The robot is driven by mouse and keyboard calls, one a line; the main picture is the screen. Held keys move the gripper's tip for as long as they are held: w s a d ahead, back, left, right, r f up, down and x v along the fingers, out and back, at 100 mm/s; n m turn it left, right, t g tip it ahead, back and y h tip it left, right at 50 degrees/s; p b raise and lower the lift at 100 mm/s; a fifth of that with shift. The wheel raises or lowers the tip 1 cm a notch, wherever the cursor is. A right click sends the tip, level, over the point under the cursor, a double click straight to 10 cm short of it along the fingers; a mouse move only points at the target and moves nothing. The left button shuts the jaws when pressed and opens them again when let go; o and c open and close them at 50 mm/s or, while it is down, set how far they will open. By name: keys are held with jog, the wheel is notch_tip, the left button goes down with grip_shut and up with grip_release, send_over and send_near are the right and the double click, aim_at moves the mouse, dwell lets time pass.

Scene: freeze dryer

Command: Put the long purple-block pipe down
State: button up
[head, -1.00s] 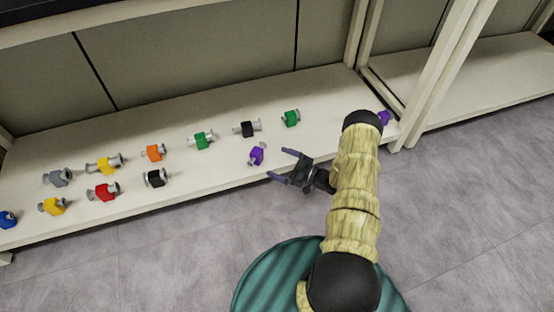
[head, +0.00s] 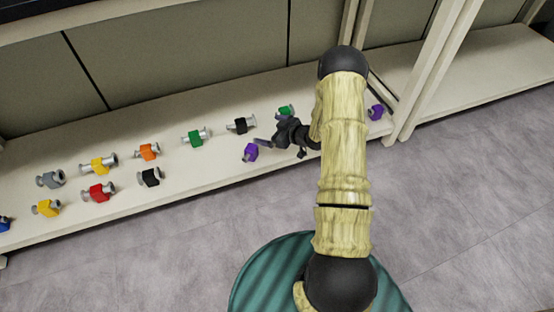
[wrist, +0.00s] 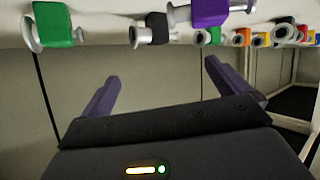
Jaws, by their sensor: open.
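One purple-block pipe (head: 250,152) lies on the shelf just left of my gripper (head: 272,138). Its purple block (wrist: 210,12) is cut off by the top edge of the wrist view, with grey pipe ends showing. Another purple-block pipe (head: 376,112) lies farther right, beside the shelf post and past my arm. I cannot tell which one is the long one. My gripper is open, with its two fingers apart and nothing between them in the wrist view (wrist: 160,70).
A green-block pipe (head: 285,111) and a black-block pipe (head: 241,125) lie close behind my gripper. Several other coloured-block pipes spread along the shelf (head: 215,165) to the left. A shelf post (head: 425,75) stands at right. Bare shelf lies around the near purple pipe's front.

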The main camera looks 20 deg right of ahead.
notch_tip(320, 180, up, 9)
jog(key=s+m+g+h, duration=0.2)
jog(key=h, duration=0.2)
jog(key=s+a+r+m+g+h, duration=0.1)
jog(key=s+r, duration=0.3)
jog(key=s, duration=0.4)
jog(key=s+a+r+m+g, duration=0.3)
jog(key=s+a+r, duration=0.1)
jog(key=s, duration=0.5)
jog(key=s+a+r+m+g+h, duration=0.1)
jog(key=s+a+r+g, duration=0.1)
jog(key=s, duration=0.7)
notch_tip(320, 180, up, 2)
jog(key=shift+a+r+m+h, duration=0.2)
jog(key=shift+a+m+h, duration=0.15)
jog(key=shift+a, duration=0.35)
